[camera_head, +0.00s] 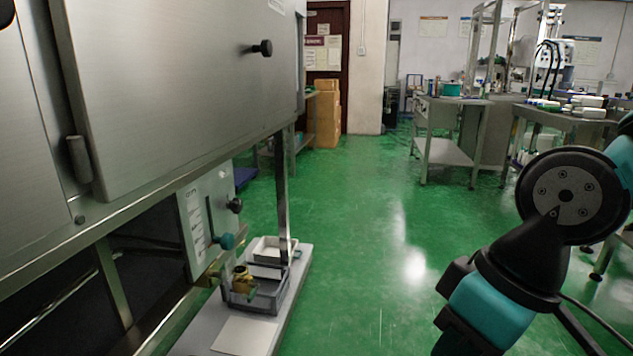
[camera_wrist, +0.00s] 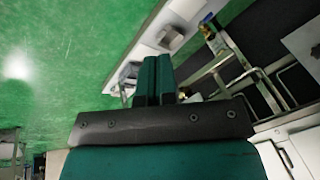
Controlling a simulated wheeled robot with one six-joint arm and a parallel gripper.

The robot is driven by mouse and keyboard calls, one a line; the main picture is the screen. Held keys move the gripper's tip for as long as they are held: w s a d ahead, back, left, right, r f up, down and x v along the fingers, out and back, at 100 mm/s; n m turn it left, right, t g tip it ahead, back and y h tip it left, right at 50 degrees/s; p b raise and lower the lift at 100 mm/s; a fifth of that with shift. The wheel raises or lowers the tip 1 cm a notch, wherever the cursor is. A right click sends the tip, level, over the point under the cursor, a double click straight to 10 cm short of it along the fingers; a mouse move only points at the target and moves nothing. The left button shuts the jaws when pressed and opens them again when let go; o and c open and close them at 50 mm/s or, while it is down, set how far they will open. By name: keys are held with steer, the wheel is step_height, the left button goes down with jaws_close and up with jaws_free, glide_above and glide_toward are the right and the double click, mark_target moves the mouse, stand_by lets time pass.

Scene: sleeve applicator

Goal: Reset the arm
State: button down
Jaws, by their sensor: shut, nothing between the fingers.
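My gripper (camera_wrist: 155,78) shows in the wrist view as two dark green fingers pressed side by side, with nothing between them. It hangs in free air over the scene. In the head view, my teal and black arm (camera_head: 567,195) is bent at the right side, over the floor and clear of the machine. I cannot make out the fingers in that view.
A steel machine (camera_head: 180,90) fills the left, with a control panel (camera_head: 208,222) below. A grey bin (camera_head: 262,298) and a white tray (camera_head: 268,249) stand on a low shelf. Stacked cartons (camera_head: 326,112) and steel benches (camera_head: 443,150) stand behind. The middle green floor (camera_head: 375,230) is clear.

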steer(key=s+r+p, duration=0.1)
steer(key=r+p, duration=1.4)
steer(key=r, duration=0.1)
steer(key=s+d+r+p, duration=0.1)
steer(key=s+r+p, duration=0.1)
steer(key=r+p, duration=1.4)
steer(key=shift+d+m, duration=0.25)
steer(key=shift+m, duration=0.05)
steer(key=shift+a, duration=0.1)
